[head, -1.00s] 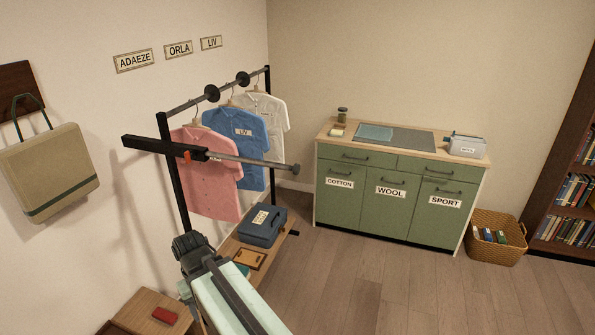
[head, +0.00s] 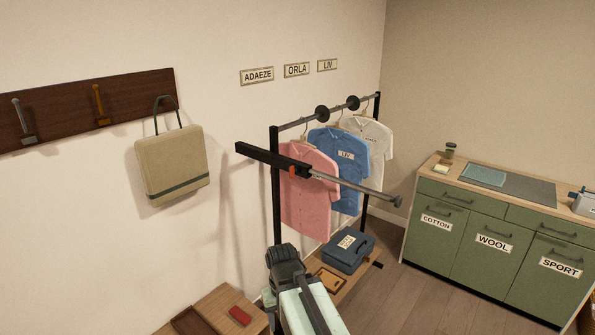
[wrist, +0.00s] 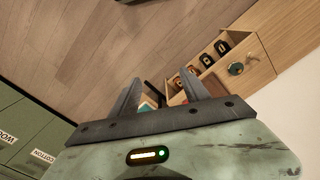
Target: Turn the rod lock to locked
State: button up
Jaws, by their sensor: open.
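The rod lock appears to be the small red-orange piece (head: 294,171) on the black bar of the clothes rack. A grey rod (head: 355,186) runs from that bar out to the right, ending in a dark knob. The red piece is small, so its setting is hard to read. My gripper (wrist: 160,84) is open and empty in the wrist view, its two dark fingers apart above the floor and a wooden shelf. In the head view my arm rises at the bottom middle, below the rack and apart from the rod; my fingers cannot be made out there.
Pink (head: 309,190), blue and white shirts hang on the rack's rear rail. A blue case (head: 348,250) lies on the low shelf below. A beige bag (head: 172,165) hangs on the left wall. A green cabinet (head: 460,238) stands right; floor between is clear.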

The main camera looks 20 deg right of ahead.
aim_at(292, 169)
jog(key=k, duration=1.3)
jog(key=u, duration=0.3)
jog(key=i, duration=0.9)
jog(key=u, duration=0.5)
jog(key=i, duration=1.1)
jog(key=z, duration=0.15)
